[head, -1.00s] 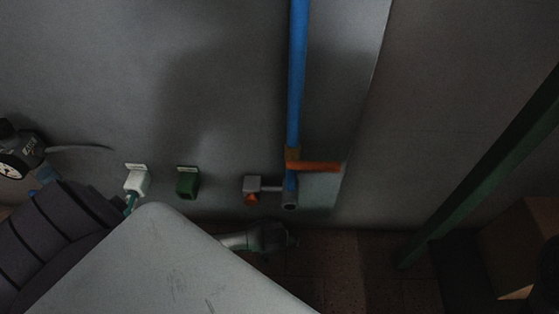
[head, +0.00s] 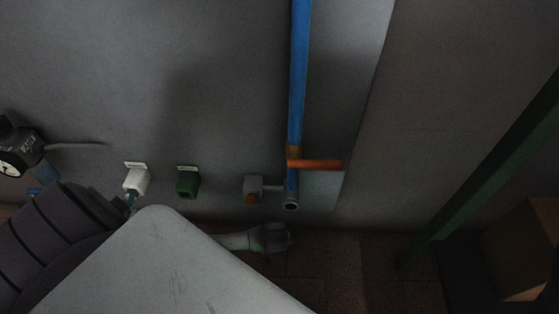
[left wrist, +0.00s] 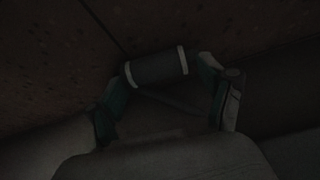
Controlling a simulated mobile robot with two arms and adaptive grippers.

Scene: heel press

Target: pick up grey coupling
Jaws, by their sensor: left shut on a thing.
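The grey coupling (left wrist: 157,67) is a dark grey cylinder with a pale ring at each end. In the left wrist view it lies crosswise between the two green-padded fingers of my left gripper (left wrist: 160,78), which is shut on it. In the head view my left gripper (head: 262,237) shows low in the middle, past a pale part of my own arm. There it is dim, and I cannot make out the coupling apart from the fingers. My right gripper is not in view.
A blue pipe (head: 299,75) with an orange lever handle (head: 318,164) runs down the grey wall. A grey box fitting (head: 253,186), a green socket (head: 188,183) and a white socket (head: 137,180) sit to its left. A green post (head: 480,175) and a cardboard box (head: 520,248) stand at right.

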